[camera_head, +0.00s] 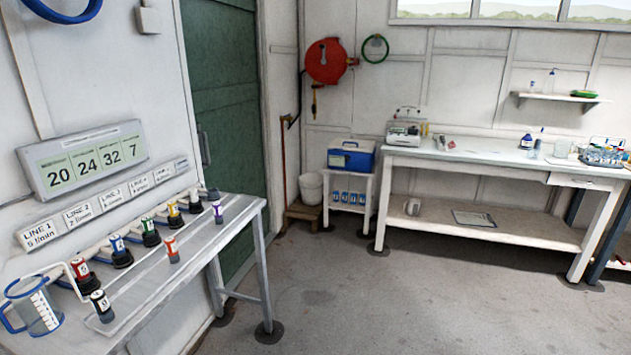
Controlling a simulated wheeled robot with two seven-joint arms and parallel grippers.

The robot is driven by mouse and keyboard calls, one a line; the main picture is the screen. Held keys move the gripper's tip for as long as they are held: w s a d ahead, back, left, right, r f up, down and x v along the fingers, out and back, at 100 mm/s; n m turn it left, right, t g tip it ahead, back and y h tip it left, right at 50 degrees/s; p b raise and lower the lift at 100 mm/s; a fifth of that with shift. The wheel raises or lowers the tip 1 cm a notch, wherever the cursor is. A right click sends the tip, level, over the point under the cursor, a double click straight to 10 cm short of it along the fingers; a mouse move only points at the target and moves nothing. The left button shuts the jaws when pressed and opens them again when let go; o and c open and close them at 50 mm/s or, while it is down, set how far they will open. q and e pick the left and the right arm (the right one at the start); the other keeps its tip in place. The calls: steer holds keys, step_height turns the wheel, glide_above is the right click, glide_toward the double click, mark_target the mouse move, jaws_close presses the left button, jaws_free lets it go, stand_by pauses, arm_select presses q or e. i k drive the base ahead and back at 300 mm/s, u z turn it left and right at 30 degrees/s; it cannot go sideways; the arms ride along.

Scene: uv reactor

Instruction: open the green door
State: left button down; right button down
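The green door (224,100) is in the left wall, left of the middle of the view. It looks closed in its frame. A grey upright handle (204,148) is on its left side. The lower left part of the door is hidden behind the white table with the valves. Neither of my grippers shows in this view.
The white table (236,224) with coloured valves and a measuring jug (36,306) stands along the left wall, partly before the door. A white bucket (311,188) and a blue box (351,157) stand beyond the door. A long workbench (470,153) lines the back. The middle floor (360,300) is clear.

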mark_target(220, 38)
steer(key=i, duration=2.6)
steer(key=u, duration=1.05)
